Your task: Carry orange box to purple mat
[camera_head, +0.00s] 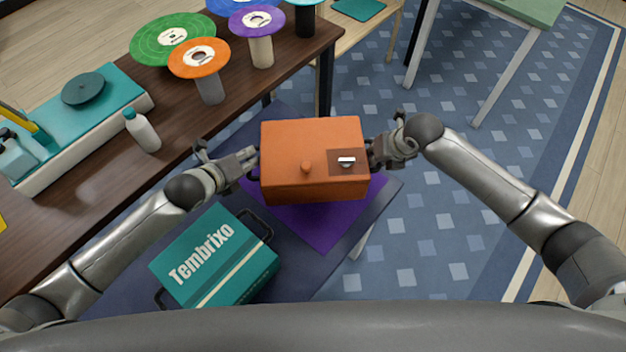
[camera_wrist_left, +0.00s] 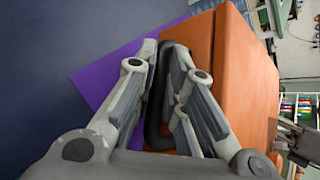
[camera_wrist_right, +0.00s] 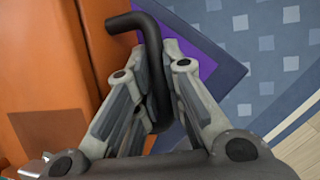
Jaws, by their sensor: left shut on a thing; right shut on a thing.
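The orange box (camera_head: 312,150) is between my two grippers in the head view, with a round knob and a small latch plate on it. My left gripper (camera_head: 248,163) is shut on the dark handle at the box's left side; the left wrist view shows the handle (camera_wrist_left: 160,95) between the fingers. My right gripper (camera_head: 378,152) is shut on the right handle (camera_wrist_right: 155,70). The purple mat (camera_head: 325,228) shows below and in front of the box, which hides part of it. I cannot tell whether the box touches the mat.
A teal box (camera_head: 215,260) marked Tembrixo stands at the front left, on the same dark surface (camera_head: 335,283). A brown table (camera_head: 100,190) at left holds a white bottle (camera_head: 142,132), a teal machine and several colored discs on stands. Patterned carpet (camera_head: 440,230) lies open at right.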

